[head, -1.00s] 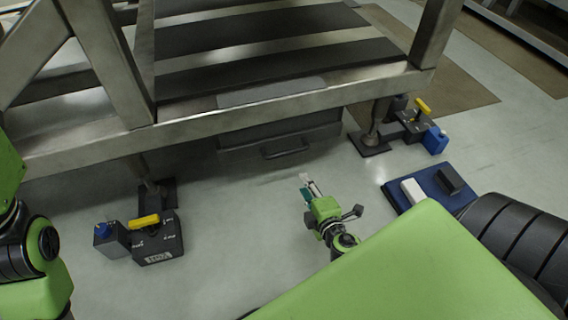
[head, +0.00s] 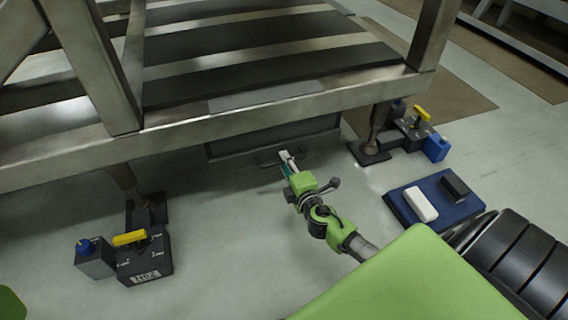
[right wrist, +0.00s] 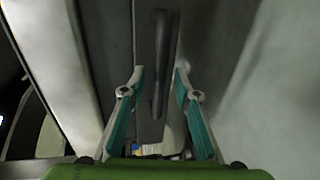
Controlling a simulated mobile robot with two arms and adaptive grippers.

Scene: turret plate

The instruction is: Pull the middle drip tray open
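A dark grey drip tray (head: 322,136) sits under the front beam of the metal frame, its front face showing. A black bar handle (head: 266,160) is on that face. My right gripper (head: 287,156) is at the handle and hides part of it in the head view. In the right wrist view the handle (right wrist: 159,75) runs lengthwise between the two open fingers (right wrist: 158,84) of that gripper, with gaps on both sides. I cannot tell how deep the handle lies between the fingertips. My left gripper is out of view.
The metal frame (head: 180,137) spans above the tray. A dark box with a yellow lever (head: 145,262) stands by the left foot, and a similar unit (head: 410,135) by the right foot. A blue mat (head: 430,216) holds a white and a black block. Floor before the tray is clear.

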